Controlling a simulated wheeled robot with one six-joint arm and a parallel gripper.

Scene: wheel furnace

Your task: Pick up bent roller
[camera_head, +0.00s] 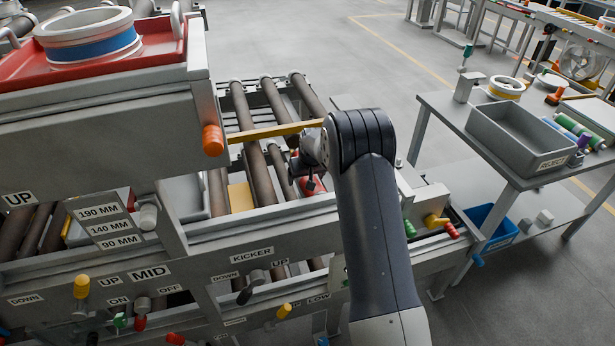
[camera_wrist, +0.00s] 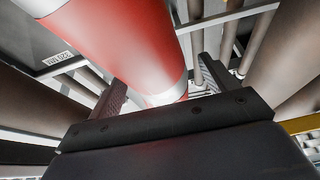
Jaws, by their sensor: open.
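A red roller (camera_wrist: 125,45) with a pale metal end fills the upper left of the wrist view. It is likely the bent roller, but I cannot make out a bend. Its near end appears between the two fingers of my gripper (camera_wrist: 162,84), which is open with a gap on the right side. In the head view a small part of the red roller (camera_head: 312,186) shows below my gripper (camera_head: 308,168), among brown conveyor rollers (camera_head: 258,130). My arm hides most of it there. I cannot tell whether the fingers touch it.
A yellow bar (camera_head: 275,132) crosses the rollers close to my gripper. A raised deck with a red tray (camera_head: 100,75) stands at the left. A grey reject bin (camera_head: 520,135) sits on a side table at the right. Open floor (camera_head: 310,40) lies behind.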

